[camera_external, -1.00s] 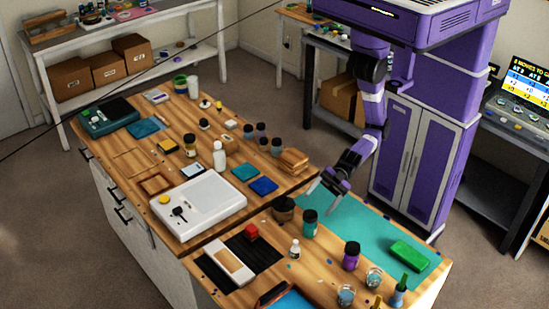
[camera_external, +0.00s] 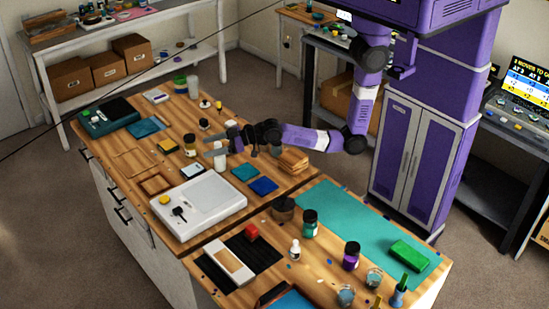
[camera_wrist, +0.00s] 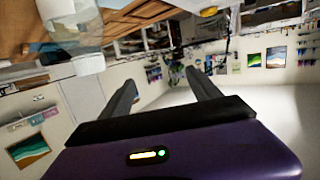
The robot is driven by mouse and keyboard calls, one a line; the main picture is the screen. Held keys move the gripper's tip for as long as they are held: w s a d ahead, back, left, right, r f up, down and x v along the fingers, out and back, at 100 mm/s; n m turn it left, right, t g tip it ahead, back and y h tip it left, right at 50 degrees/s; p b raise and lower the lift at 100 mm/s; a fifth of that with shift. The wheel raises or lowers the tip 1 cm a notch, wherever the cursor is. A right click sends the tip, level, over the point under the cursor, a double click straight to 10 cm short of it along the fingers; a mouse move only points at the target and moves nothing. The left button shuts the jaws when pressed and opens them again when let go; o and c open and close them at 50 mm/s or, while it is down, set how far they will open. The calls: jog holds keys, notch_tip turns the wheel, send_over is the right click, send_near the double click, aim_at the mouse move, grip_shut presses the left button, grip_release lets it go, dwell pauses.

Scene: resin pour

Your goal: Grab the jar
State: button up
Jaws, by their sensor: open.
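The task's jar could be any of several jars here; I cannot tell which. A brown jar with a pale label (camera_external: 190,147) stands on the wooden table, just left of my gripper (camera_external: 212,144). A white bottle (camera_external: 219,160) stands just below the gripper in the picture, partly covered by it. A teal jar (camera_external: 310,224) and a purple jar (camera_external: 351,257) stand at the front right. In the wrist view, my gripper (camera_wrist: 160,82) has its two fingers apart with nothing between them. A translucent container with a white end (camera_wrist: 82,35) shows at upper left, outside the fingers.
A white scale-like plate (camera_external: 212,210) lies in front of the gripper. Wooden blocks (camera_external: 293,160) and blue squares (camera_external: 263,186) lie near my forearm. Small dark-lidded jars stand close by the arm. The teal mat (camera_external: 345,215) is mostly bare, with a green block (camera_external: 409,255).

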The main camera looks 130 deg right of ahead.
aim_at(191, 136)
jog(key=s+d+f+m+g, duration=0.1)
jog(key=s+d, duration=0.1)
jog(key=d, duration=0.3)
jog(key=s+d+f+m+g, duration=0.1)
jog(key=s+d+f, duration=0.1)
jog(key=d, duration=0.3)
jog(key=s+d+f+g+h, duration=0.1)
jog(key=s+d+f, duration=0.1)
jog(key=d, duration=0.4)
jog(key=shift+d+f+m+g, duration=0.1)
jog(key=shift+f+m+g, duration=0.1)
jog(key=shift+m+g, duration=0.2)
jog(key=shift+r+p+x, duration=0.1)
jog(key=shift+p+x, duration=0.1)
jog(key=shift+x, duration=0.95)
jog(key=shift+r+p+x, duration=0.15)
jog(key=shift+x, duration=1.85)
grip_shut()
